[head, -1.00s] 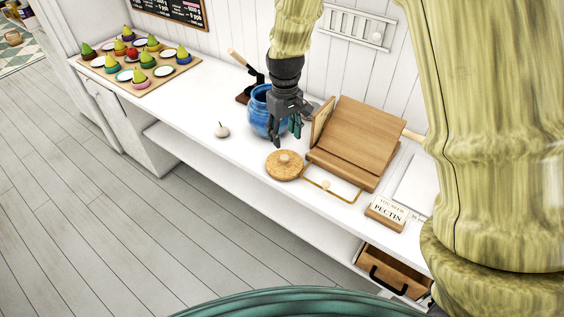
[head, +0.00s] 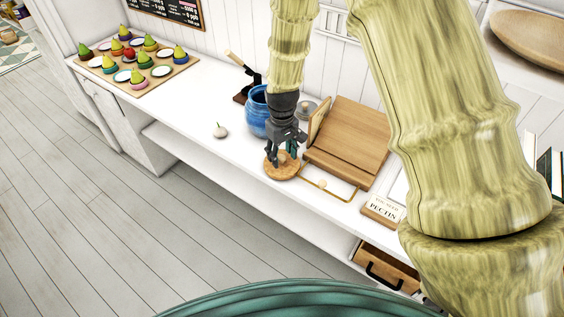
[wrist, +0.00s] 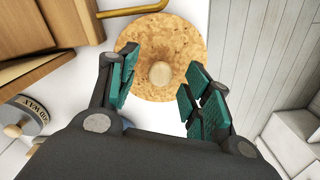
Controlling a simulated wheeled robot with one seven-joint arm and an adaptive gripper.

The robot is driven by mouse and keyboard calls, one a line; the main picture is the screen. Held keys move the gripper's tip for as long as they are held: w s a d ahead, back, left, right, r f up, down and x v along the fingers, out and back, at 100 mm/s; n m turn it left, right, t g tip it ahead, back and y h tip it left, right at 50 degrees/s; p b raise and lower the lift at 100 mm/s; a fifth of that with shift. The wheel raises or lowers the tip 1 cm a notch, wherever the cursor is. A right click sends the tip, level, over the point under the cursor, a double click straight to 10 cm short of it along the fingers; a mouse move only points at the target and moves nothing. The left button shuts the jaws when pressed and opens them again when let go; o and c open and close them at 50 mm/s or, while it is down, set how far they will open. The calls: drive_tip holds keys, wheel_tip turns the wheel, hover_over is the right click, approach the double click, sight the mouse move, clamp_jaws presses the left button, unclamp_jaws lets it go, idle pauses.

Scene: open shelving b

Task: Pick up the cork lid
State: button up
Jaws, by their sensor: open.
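The cork lid (head: 282,172) is a round, speckled tan disc with a small pale knob on top. It lies flat on the white counter in front of the blue jar (head: 257,112). In the wrist view the lid (wrist: 190,50) shows almost whole, with its knob (wrist: 160,74) ahead of the space between my fingers. My gripper (head: 282,160) is directly above the lid in the head view, fingers pointing down and partly hiding it. The green-padded fingers of my gripper (wrist: 162,92) are apart and empty, one on each side of the knob.
A wooden stand (head: 347,140) with a brass bar (head: 335,193) is close to the lid's right. A pectin sign (head: 383,210) stands farther right. A garlic-like bulb (head: 220,131) lies to the left. The counter's front edge is close to the lid.

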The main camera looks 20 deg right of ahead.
drive_tip(key=shift+f, duration=0.8)
drive_tip(key=shift+c, duration=0.2)
clamp_jaws()
drive_tip(key=shift+r, duration=0.15)
